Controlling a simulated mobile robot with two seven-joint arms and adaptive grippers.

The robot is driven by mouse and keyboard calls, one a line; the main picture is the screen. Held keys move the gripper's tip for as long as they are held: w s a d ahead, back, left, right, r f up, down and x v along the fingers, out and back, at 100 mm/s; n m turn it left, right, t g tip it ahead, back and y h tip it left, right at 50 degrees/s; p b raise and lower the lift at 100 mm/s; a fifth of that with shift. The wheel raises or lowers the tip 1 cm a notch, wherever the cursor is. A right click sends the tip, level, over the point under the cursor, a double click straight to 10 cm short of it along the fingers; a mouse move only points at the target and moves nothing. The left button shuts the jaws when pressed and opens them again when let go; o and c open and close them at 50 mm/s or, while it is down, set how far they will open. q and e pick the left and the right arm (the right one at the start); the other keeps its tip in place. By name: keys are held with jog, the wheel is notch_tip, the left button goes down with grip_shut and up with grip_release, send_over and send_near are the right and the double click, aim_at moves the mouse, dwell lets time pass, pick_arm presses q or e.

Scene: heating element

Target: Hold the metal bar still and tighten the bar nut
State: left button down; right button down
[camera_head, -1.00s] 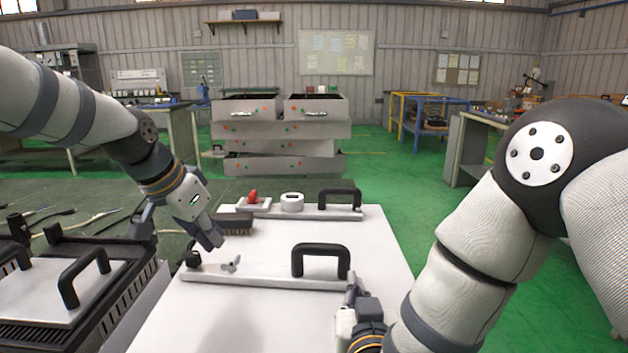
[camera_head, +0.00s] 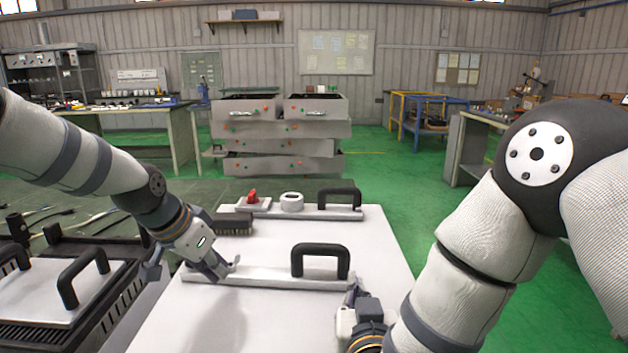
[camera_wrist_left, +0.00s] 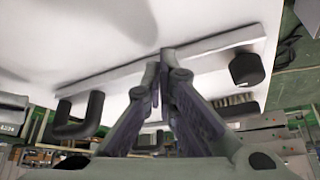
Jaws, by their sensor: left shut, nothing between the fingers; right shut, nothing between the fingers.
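The long, thin metal bar (camera_head: 275,283) lies across the white panel (camera_head: 300,325), with a black handle (camera_head: 320,252) behind its right half. My left gripper (camera_head: 221,274) is shut and empty, pointing down at the bar's left part. In the left wrist view its fingertips (camera_wrist_left: 166,58) overlap the bar (camera_wrist_left: 112,78); I cannot tell whether they touch. A black knob (camera_wrist_left: 247,69), perhaps the bar nut, stands by one bar end there; in the head view my left gripper hides it. My right gripper (camera_head: 354,290) is shut and empty near the bar's right end.
Behind lie a brush (camera_head: 234,224), a white ring (camera_head: 291,201), a red-topped part (camera_head: 253,198) and a second handled bar (camera_head: 330,213). A black-framed unit with handles (camera_head: 60,300) stands at left. The panel's front is clear.

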pick_arm(q)
jog(key=shift+w+d, duration=0.1)
jog(key=shift+w, duration=0.45)
dwell(0.4)
jog(key=shift+a, duration=0.35)
dwell(0.4)
jog(key=shift+w+a, duration=0.15)
jog(key=shift+a, duration=0.1)
jog(key=shift+w+a, duration=0.45)
jog(key=shift+a, duration=0.05)
jog(key=shift+s+a, duration=0.15)
jog(key=shift+a, duration=0.05)
jog(key=shift+s+a, duration=0.1)
notch_tip(320, 180, up, 6)
dwell(0.5)
